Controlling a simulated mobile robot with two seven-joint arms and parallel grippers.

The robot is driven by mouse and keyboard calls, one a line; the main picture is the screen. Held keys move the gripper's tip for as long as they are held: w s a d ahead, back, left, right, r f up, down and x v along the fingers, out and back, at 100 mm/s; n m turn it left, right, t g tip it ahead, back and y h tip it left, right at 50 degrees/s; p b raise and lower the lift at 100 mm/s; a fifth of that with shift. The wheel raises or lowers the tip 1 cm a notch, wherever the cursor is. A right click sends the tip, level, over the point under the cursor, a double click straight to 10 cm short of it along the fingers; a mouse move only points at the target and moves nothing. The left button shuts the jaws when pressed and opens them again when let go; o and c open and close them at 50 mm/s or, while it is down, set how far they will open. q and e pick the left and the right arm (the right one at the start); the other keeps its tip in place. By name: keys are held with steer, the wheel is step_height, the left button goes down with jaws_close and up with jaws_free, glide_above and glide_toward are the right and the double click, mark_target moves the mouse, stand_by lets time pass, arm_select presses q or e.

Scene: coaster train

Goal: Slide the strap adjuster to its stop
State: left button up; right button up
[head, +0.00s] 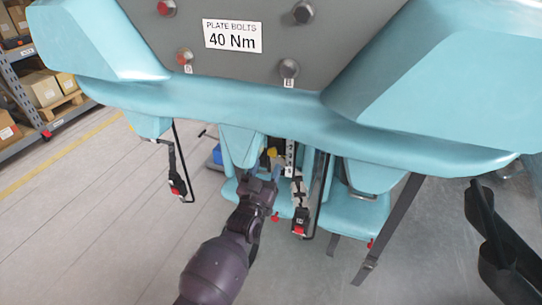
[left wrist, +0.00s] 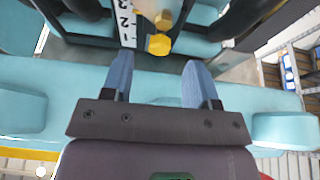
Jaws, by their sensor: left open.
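My left gripper (head: 264,174) is in the middle of the head view, in front of the hanging seats. In the left wrist view its two blue fingers (left wrist: 160,72) are apart with nothing between them. A yellow hexagonal piece (left wrist: 159,44), which looks like the adjuster, lies just past the fingertips, roughly in line with the gap. It also shows small and partly hidden in the head view (head: 272,152). A white numbered scale (left wrist: 124,22) runs beside it, near its 1 mark; it also shows in the head view (head: 290,155). I see no contact with the yellow piece.
A teal car body with a grey plate and a "40 Nm" label (head: 233,36) spans the top. A loose strap (head: 388,230) hangs at right. Shelving (head: 30,90) stands far left; floor there is open.

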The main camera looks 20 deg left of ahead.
arm_select(q)
steer(key=shift+x, duration=2.2)
